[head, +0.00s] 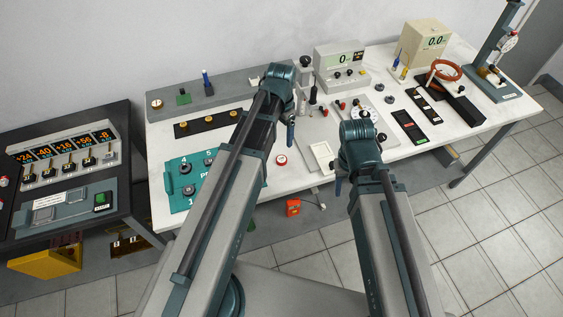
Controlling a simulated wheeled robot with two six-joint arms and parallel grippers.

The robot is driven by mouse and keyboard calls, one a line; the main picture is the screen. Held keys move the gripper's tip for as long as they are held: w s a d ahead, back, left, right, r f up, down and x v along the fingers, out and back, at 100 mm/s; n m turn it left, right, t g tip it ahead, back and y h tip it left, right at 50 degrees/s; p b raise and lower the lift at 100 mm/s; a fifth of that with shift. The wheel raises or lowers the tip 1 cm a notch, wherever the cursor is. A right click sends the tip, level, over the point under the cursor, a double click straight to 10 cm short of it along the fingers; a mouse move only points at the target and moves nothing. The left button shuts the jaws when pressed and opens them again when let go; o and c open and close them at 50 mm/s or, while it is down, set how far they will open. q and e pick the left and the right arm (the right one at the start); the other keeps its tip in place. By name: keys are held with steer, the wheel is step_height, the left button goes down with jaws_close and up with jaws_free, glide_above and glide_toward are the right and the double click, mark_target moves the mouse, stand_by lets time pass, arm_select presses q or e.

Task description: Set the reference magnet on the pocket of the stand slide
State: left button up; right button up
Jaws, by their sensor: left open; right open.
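My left gripper (291,132) hangs below its wrist over the middle of the bench, left of a grey plate. My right gripper (338,186) hangs at the bench's front edge, near a small white tray (322,156). Both are small, partly hidden by my wrists, and appear empty. A grey plate (315,128) with an upright post (305,78) may be the stand; its slide and pocket cannot be made out. The reference magnet cannot be identified for certain. Dark round pieces stand on a teal numbered board (177,204), partly hidden by my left arm.
A black strip (190,131) with brass discs lies behind the teal board. A console (62,165) stands left.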

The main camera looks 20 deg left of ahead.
mark_target(282, 159)
arm_select(q)
steer(key=shift+d+f+b, duration=0.1)
steer(key=shift+f+b, duration=5.85)
steer(key=shift+f, duration=0.4)
steer(key=shift+r, duration=0.1)
jaws_close()
